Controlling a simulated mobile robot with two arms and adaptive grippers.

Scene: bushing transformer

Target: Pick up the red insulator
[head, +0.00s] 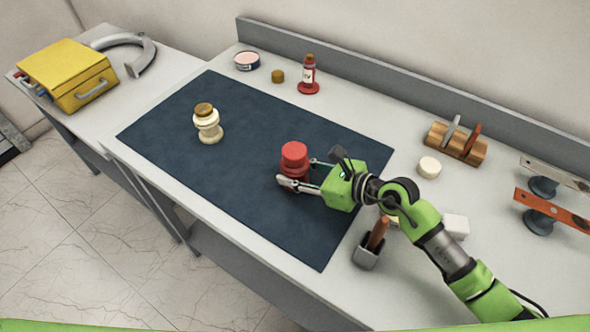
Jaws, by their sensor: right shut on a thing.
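The red insulator (294,155) stands upright on the right part of the dark blue mat (215,195). My right gripper (297,174) reaches in from the right, with its fingers shut around the lower part of the insulator. The near finger covers part of its base. I cannot tell whether the base is touching the mat or slightly above it. A cream insulator with a brown top (208,125) stands on the left part of the mat. My left gripper is not in view.
Behind the mat are a small red bottle (308,76), a brown cap (278,76) and a round tin (247,61). A wooden rack (456,143), a white disc (429,167) and a grey holder (367,253) are near my right arm. A yellow box (68,75) sits far left.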

